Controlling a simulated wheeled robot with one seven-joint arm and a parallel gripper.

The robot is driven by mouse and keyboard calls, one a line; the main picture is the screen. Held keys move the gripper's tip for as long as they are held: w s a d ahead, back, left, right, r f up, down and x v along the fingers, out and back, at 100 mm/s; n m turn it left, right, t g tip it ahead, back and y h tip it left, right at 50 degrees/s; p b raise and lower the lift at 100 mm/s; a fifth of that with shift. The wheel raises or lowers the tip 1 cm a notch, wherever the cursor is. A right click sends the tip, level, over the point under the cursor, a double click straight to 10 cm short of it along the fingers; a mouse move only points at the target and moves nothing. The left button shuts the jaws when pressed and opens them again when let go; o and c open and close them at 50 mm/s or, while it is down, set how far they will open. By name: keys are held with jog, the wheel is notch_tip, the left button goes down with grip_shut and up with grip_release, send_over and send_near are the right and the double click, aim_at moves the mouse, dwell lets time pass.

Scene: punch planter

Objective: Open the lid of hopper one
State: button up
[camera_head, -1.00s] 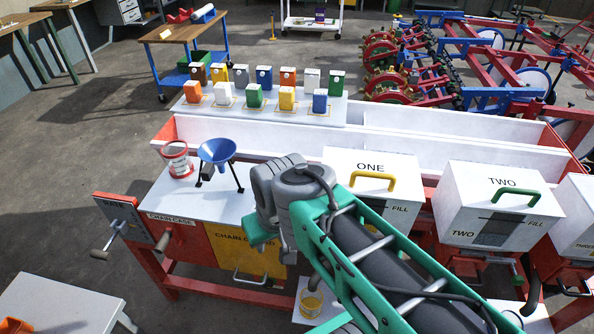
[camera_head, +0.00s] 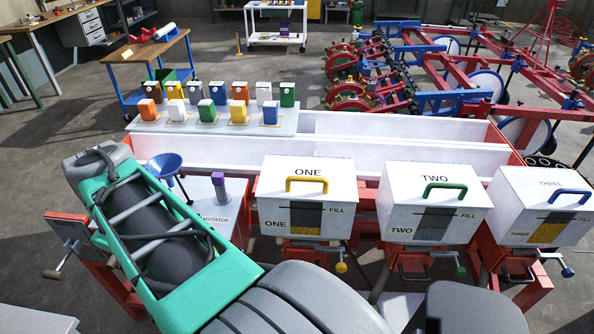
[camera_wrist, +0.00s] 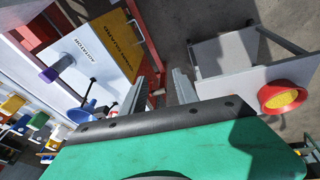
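Hopper one (camera_head: 305,210) is a white box marked ONE with a yellow arch handle (camera_head: 307,183) on its top. Its lid (camera_head: 308,172) lies shut. In the head view my arm fills the lower left and my gripper is hidden. In the wrist view my gripper (camera_wrist: 159,78) has its two grey fingers apart with nothing between them. It points at the floor area between the chain guard and a grey side table, away from hopper one, which I cannot make out in that view.
Hopper two (camera_head: 432,215), with a green handle, and hopper three (camera_head: 540,205), with a blue handle, stand right of hopper one. A blue funnel (camera_head: 164,165) and a purple-topped agitator post (camera_head: 219,190) stand left. A red bowl of yellow grain (camera_wrist: 286,96) sits on the side table (camera_wrist: 235,82).

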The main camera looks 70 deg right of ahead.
jog(key=s+d+r+g, duration=0.1)
jog(key=s+d+r, duration=0.15)
jog(key=d, duration=0.55)
jog(key=s+d+r, duration=0.1)
jog(key=s+d, duration=0.3)
jog(key=d, duration=0.4)
jog(key=n+g+h+p, duration=0.1)
jog(key=n+p, duration=0.1)
send_near(305, 179)
jog(key=x, duration=0.7)
jog(key=shift+d+p, duration=0.25)
jog(key=shift+p, duration=0.05)
jog(key=shift+d+f, duration=0.1)
jog(key=shift+f, duration=0.4)
grip_shut()
